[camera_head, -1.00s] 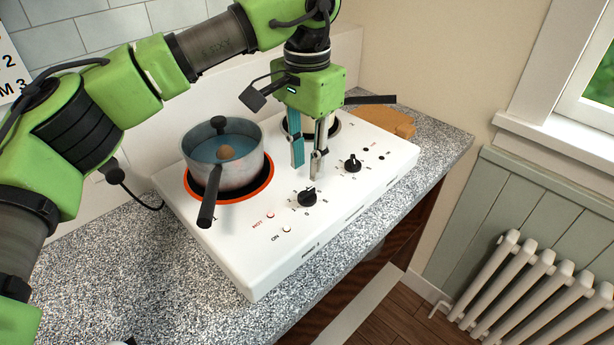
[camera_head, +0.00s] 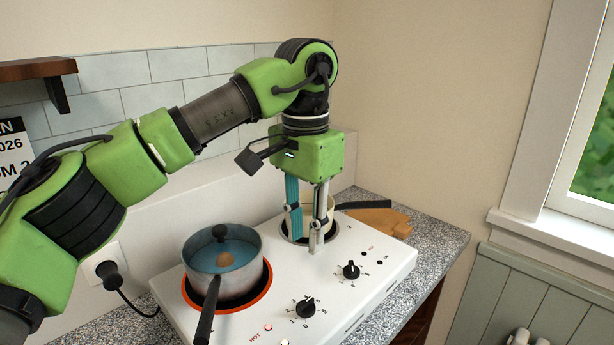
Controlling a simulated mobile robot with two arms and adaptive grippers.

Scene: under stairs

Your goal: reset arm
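My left gripper (camera_head: 305,238) points down over the white two-burner hob (camera_head: 385,265). Its two fingers are apart with nothing visible between them. It hangs in front of the back burner, above the hob top and apart from the knobs. A grey pot (camera_head: 222,278) with bluish contents and a round brown thing (camera_head: 225,259) in it stands on the near burner, whose rim (camera_head: 266,285) is orange-red. The front black knob (camera_head: 306,307) and the rear black knob (camera_head: 350,270) are on the hob. My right gripper is not in view.
A pan with a dark handle (camera_head: 365,205) stands on the back burner, partly hidden by my gripper. A plug and cable (camera_head: 108,270) are at the wall. A shelf (camera_head: 38,69) is upper left.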

